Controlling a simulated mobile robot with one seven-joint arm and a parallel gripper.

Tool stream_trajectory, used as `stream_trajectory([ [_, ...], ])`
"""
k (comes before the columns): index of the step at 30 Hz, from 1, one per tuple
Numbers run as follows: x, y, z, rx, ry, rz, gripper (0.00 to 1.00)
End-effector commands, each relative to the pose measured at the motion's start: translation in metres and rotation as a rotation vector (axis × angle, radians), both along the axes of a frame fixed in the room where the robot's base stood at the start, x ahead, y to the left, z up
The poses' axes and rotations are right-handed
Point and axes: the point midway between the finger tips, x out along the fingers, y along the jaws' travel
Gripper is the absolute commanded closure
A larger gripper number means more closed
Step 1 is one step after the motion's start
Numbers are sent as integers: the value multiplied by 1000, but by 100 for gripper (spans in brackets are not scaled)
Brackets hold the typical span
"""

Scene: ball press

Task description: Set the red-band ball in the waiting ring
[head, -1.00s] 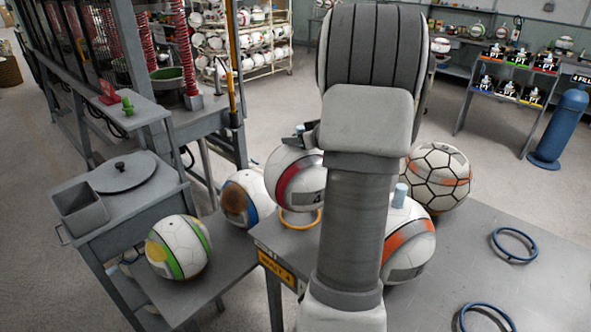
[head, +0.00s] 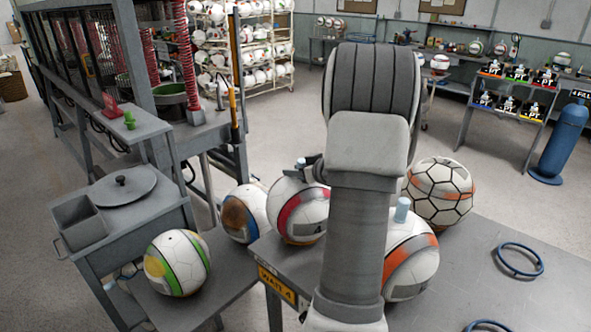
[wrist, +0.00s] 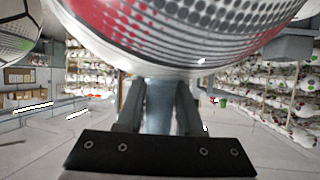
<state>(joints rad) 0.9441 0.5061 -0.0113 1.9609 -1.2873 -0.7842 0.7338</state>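The red-band ball (head: 302,212) is white with a red band and a dark 4 on a grey patch. It stands at the left corner of the grey table, over the orange ring (head: 299,242), of which only a thin part shows under it. It looks seated or nearly so; I cannot tell which. A pale blue peg (head: 300,162) rises from its top. My gripper (head: 312,170) is at that peg, partly hidden by my arm. In the wrist view the ball (wrist: 200,35) fills the top, and my two fingers (wrist: 160,108) close on the peg.
An orange-band ball with a peg (head: 412,262) and a black-lined ball (head: 440,190) stand right of my arm. A blue-brown ball (head: 243,212) and a green-yellow ball (head: 178,264) are on the left shelf. A blue ring (head: 520,260) lies empty on the table.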

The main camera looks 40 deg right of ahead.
Motion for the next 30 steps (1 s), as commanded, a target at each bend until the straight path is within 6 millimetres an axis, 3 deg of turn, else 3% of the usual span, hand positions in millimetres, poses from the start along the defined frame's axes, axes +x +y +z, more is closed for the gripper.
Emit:
stream_trajectory([
  [1,0,0,0,0,0,0,53],
  [3,0,0,0,0,0,0,40],
  [4,0,0,0,0,0,0,39],
  [16,-3,0,11,-2,-1,-1,39],
  [30,-87,9,51,-3,0,-2,39],
])
